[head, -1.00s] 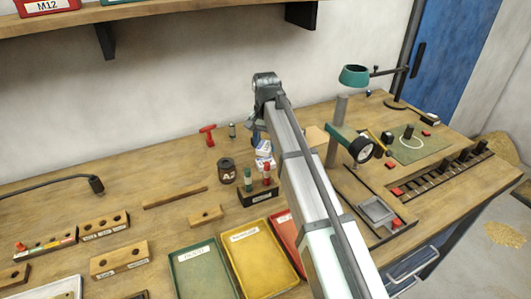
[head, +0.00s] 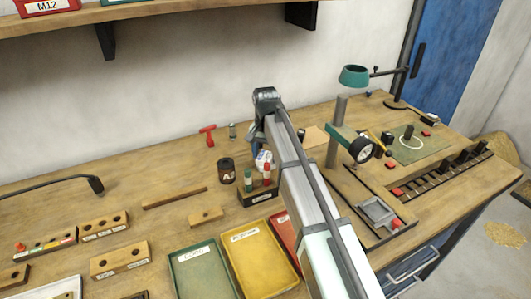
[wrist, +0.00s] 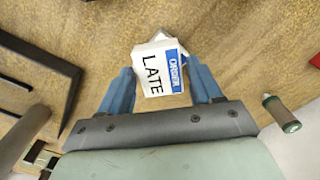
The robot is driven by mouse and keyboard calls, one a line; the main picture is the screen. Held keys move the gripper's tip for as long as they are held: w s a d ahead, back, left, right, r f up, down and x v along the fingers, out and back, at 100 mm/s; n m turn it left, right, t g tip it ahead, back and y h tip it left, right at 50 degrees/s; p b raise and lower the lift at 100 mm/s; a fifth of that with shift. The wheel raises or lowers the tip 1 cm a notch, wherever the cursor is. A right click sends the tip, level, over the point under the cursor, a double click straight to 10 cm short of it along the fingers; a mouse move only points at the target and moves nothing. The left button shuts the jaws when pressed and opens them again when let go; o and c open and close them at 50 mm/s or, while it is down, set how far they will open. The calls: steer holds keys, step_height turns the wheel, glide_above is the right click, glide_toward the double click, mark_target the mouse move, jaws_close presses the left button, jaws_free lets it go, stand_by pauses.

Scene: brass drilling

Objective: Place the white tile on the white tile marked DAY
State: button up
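A white tile (wrist: 158,72) with LATE in black and a blue band reading ORDER shows in the wrist view, between the two blue fingers of my gripper (wrist: 161,72). It nearly fills the gap; whether both fingers press on it is unclear. A pale corner (wrist: 163,35) of something shows just beyond its far edge. In the head view, white and blue tiles (head: 263,158) show small below my gripper, behind the dark stand. I cannot read DAY on any tile. My arm hides part of that area, and the fingertips are hard to make out there.
A dark stand (head: 258,196) with green and red pegs is close in front of the tiles. A dark can (head: 226,170) stands to their left. Green (head: 182,262) and yellow (head: 243,239) trays lie nearer.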

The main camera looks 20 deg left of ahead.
mark_target(265, 156)
steer(key=shift+o, duration=0.9)
steer(key=shift+r, duration=0.15)
step_height(265, 156, up, 12)
